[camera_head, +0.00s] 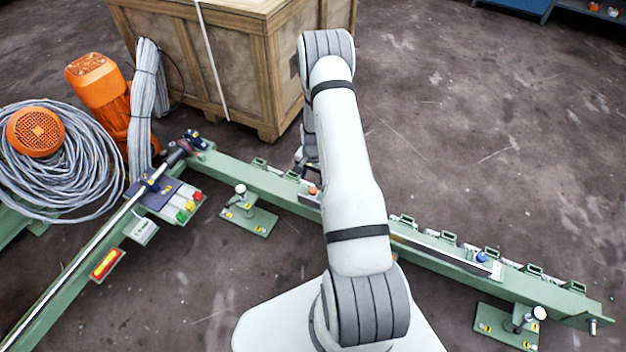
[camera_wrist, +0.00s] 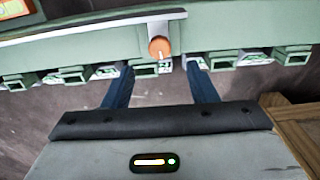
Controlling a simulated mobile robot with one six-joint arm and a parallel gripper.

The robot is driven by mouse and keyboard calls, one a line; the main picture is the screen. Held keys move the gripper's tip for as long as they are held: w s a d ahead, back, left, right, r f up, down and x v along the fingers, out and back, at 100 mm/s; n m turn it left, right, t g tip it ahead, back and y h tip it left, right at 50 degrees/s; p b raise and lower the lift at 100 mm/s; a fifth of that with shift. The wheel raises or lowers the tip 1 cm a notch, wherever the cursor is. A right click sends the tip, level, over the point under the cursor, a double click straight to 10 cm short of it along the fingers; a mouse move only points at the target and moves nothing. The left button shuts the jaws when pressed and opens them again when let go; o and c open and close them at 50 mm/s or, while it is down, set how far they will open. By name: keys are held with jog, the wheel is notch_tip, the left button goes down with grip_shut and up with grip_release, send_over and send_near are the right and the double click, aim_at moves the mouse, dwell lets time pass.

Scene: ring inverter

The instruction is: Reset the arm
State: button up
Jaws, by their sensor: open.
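My white arm (camera_head: 350,180) reaches forward from its base over the green rail (camera_head: 262,182). My gripper (camera_wrist: 157,70) is open and empty in the wrist view, its two dark blue fingers apart. An orange-tipped knob (camera_wrist: 159,47) on the rail lies just beyond and between the fingertips; I cannot tell how far off it is. In the head view the knob (camera_head: 313,191) shows at the arm's left edge. There my gripper is mostly hidden behind the arm, with only dark parts showing.
A wooden crate (camera_head: 190,60) stands behind the rail. At left are coiled grey cable (camera_head: 75,180), orange motors (camera_head: 97,80) and a second green rail (camera_head: 70,275) with coloured buttons. Small green feet (camera_head: 250,220) stick out from the rail. The floor at right is open.

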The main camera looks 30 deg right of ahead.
jog(key=shift+r, duration=0.25)
dwell(0.3)
jog(key=s+a+r+n+p, duration=0.1)
jog(key=a+r+n+p, duration=0.2)
jog(key=r, duration=1.1)
jog(key=s+a+r+t+p, duration=0.1)
jog(key=s+a+r+p, duration=0.3)
jog(key=r, duration=1)
jog(key=w+a+r+n+p, duration=0.15)
jog(key=r+p, duration=0.45)
jog(key=r, duration=0.8)
jog(key=s+a+r+n+p, duration=0.2)
jog(key=s+r+p, duration=0.2)
jog(key=s+r, duration=0.3)
jog(key=s+a+r+n+t+p, duration=0.1)
jog(key=s+a+r+n+p, duration=0.1)
jog(key=s+r, duration=0.6)
jog(key=s+a+r+n+p, duration=0.2)
jog(key=s+a+r+p, duration=0.2)
jog(key=r, duration=0.8)
jog(key=s+p, duration=0.2)
jog(key=s, duration=0.1)
jog(key=shift+s+r+t, duration=0.15)
jog(key=shift+r+t, duration=0.1)
jog(key=shift+t, duration=0.05)
